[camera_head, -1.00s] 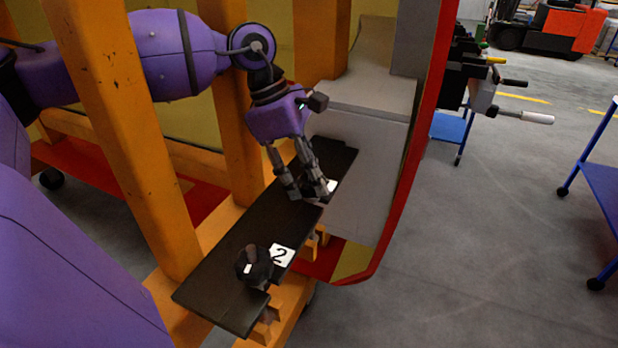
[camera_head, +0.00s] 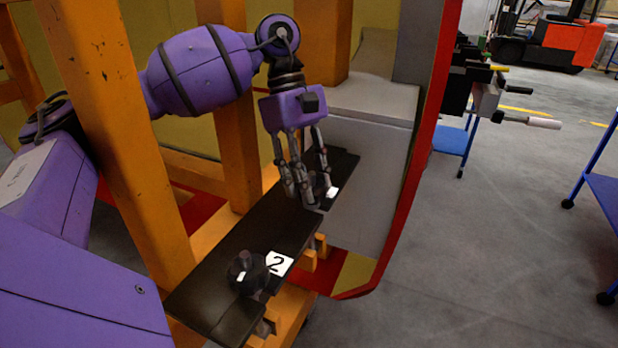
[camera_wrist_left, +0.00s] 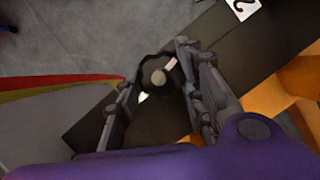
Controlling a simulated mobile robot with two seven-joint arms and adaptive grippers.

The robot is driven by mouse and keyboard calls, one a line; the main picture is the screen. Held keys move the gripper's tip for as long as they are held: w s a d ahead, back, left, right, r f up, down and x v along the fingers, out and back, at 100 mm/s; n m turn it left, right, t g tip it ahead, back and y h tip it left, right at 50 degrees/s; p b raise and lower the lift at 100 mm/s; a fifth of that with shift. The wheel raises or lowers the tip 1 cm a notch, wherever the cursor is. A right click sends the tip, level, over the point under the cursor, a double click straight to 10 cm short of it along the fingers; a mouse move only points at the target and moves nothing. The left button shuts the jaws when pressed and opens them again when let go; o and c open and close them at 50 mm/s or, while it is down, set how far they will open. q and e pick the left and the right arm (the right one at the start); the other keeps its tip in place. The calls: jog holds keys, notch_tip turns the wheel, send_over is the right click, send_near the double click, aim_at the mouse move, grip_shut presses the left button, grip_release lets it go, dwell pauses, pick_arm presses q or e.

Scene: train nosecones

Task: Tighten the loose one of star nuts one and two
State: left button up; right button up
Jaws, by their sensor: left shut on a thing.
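Star nut two (camera_head: 246,272), black with a white mark, sits on the dark plate (camera_head: 228,248) beside a white label "2" (camera_head: 279,264). The other star nut, star nut one (camera_wrist_left: 157,79), is at the plate's far part. My left gripper (camera_head: 317,198) reaches down from above with its fingers around star nut one and shut on it. In the left wrist view the nut's round grey centre and a white mark show between the fingers. In the head view the fingers largely hide this nut. Its label is mostly hidden. My right gripper is not in view.
An orange frame post (camera_head: 140,150) stands in front of my left arm, and another post (camera_head: 240,150) is close to it. A grey box (camera_head: 365,165) and a red-edged panel (camera_head: 418,130) stand just right of the plate. Blue trolleys stand on the open floor at right.

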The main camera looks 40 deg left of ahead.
pick_arm(q)
jog(key=shift+w+r, duration=0.1)
jog(key=shift+w, duration=0.05)
jog(key=o, duration=1.1)
jog(key=shift+w, duration=0.1)
jog(key=v, duration=1.1)
jog(key=shift+a+r, duration=0.25)
jog(key=shift+r, duration=0.1)
jog(key=shift+d+f, duration=0.1)
